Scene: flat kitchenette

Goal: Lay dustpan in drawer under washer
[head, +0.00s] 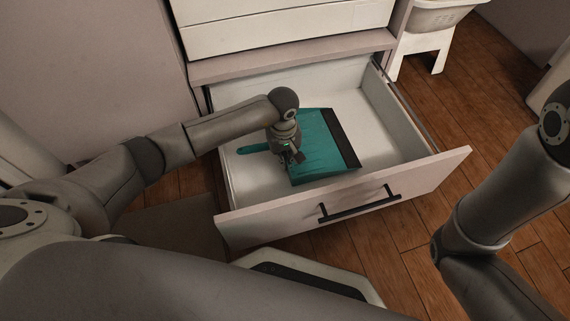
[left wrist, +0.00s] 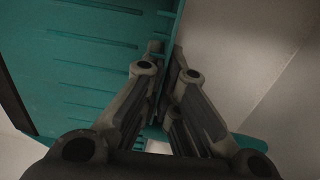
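The teal dustpan (head: 325,150) with a dark front lip is inside the open white drawer (head: 378,135) under the washer. Its handle (head: 252,148) points left in the head view. My left gripper (head: 291,157) is over the dustpan's rear edge. In the left wrist view the fingers (left wrist: 168,60) are close together around the teal rear wall of the dustpan (left wrist: 85,65), one finger on each side. Whether the dustpan rests fully on the drawer floor is hard to tell. My right arm shows at the right of the head view, but its gripper is out of frame.
The drawer front (head: 345,195) has a black bar handle (head: 358,204). The white washer front (head: 270,28) stands above the drawer. A white stool (head: 424,45) with a basket (head: 440,14) stands at the back right. Wooden floor to the right is clear.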

